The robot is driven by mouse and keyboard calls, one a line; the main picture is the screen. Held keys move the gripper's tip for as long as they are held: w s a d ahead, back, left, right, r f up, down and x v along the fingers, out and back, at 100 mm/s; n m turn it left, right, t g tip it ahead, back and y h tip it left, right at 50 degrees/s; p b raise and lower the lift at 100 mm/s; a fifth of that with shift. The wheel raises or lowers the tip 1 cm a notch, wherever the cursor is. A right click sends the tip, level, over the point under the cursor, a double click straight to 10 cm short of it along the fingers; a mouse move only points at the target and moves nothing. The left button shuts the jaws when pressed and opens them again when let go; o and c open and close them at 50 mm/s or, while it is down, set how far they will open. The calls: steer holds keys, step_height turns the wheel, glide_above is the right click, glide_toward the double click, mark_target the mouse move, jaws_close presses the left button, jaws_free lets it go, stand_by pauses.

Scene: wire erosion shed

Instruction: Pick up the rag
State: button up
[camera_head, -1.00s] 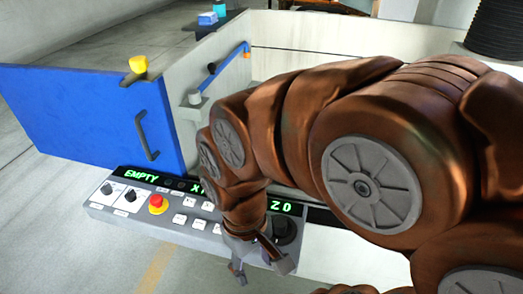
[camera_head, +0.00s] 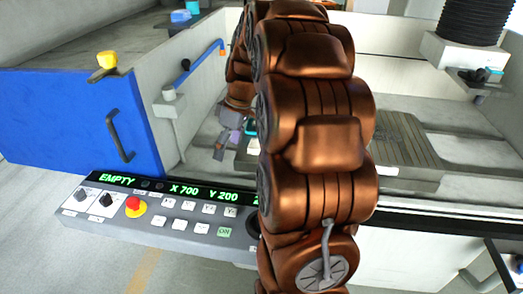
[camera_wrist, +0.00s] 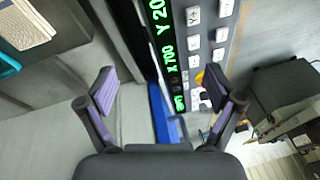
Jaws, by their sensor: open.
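A cream, ribbed, cloth-like piece (camera_wrist: 28,24) shows at the top left corner of the wrist view, cut off by the edge; it looks like the rag. It lies on a dark grey surface. In the head view I cannot make it out; my arm covers part of the tank. My gripper (camera_head: 228,140) is over the left part of the machine tank in the head view. In the wrist view my gripper (camera_wrist: 160,82) has its purple-padded fingers wide apart with nothing between them. The cream piece is apart from the fingers, up and left of them.
A control panel (camera_head: 180,226) with green readouts runs along the tank's front. A blue door (camera_head: 70,125) with a handle stands at left, with a yellow object (camera_head: 107,60) on top. A slotted grey table (camera_head: 405,140) is inside the tank. A teal item (camera_wrist: 6,66) lies near the cream piece.

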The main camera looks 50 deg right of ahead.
steer(key=d+f, duration=0.1)
steer(key=d, duration=0.5)
steer(key=w+d+f+n+t+b, duration=0.1)
steer(key=d, duration=0.6)
steer(key=w+d+f+n+t, duration=0.1)
steer(key=d+f, duration=0.1)
steer(key=d, duration=0.4)
steer(key=shift+d+f, duration=0.1)
steer(key=shift+d, duration=0.1)
steer(key=shift+d+f, duration=0.15)
steer(key=shift+p+x, duration=0.85)
steer(key=shift+x, duration=2.9)
steer(key=c, duration=1.1)
steer(key=shift+c, duration=0.2)
